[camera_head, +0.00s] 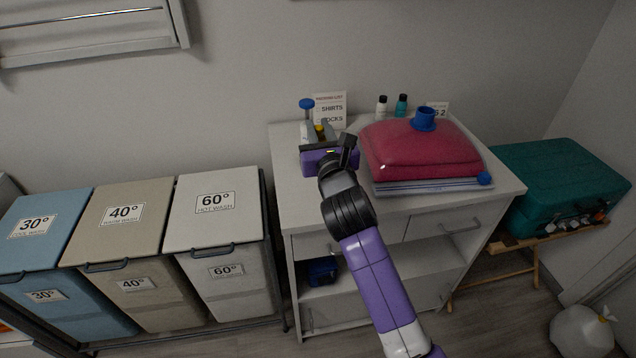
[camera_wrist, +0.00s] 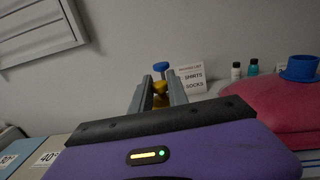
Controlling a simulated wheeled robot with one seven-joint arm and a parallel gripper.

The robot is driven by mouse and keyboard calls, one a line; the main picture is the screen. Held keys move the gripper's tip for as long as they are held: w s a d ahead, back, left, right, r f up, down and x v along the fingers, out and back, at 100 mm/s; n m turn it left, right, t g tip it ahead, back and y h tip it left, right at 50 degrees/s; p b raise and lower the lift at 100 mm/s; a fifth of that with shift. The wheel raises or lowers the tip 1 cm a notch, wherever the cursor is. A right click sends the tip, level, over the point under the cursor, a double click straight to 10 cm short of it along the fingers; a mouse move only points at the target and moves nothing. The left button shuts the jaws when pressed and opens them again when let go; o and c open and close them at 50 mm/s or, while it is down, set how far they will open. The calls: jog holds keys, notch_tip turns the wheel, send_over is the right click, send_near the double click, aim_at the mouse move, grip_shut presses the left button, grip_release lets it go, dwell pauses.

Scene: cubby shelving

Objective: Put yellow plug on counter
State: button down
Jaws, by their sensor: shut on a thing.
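The yellow plug (camera_wrist: 160,88) shows between my gripper's two grey fingers in the wrist view. In the head view only a small yellow part (camera_head: 319,128) of it shows past the gripper. My gripper (camera_head: 317,132) is shut on the plug, over the left part of the white counter (camera_head: 292,206). I cannot tell whether the plug touches the counter top. A blue-topped item (camera_head: 306,104) stands just behind the fingers, and it also shows in the wrist view (camera_wrist: 161,67).
A card reading shirts and socks (camera_head: 329,111) stands behind the gripper. A red vacuum bag (camera_head: 420,150) with a blue cap fills the counter's right side. Two small bottles (camera_head: 382,107) stand at the back. Laundry bins (camera_head: 213,208) are at left, a teal suitcase (camera_head: 555,183) at right.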

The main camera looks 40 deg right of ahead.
notch_tip(320, 180, down, 14)
jog(key=b, duration=0.4)
jog(key=shift+r, duration=0.2)
jog(key=shift+f+b, duration=0.15)
jog(key=shift+b, duration=0.15)
jog(key=c, duration=1.3)
grip_release()
jog(key=shift+s, duration=0.1)
jog(key=v, duration=1.1)
jog(key=shift+s+a, duration=0.25)
jog(key=shift+s, duration=0.1)
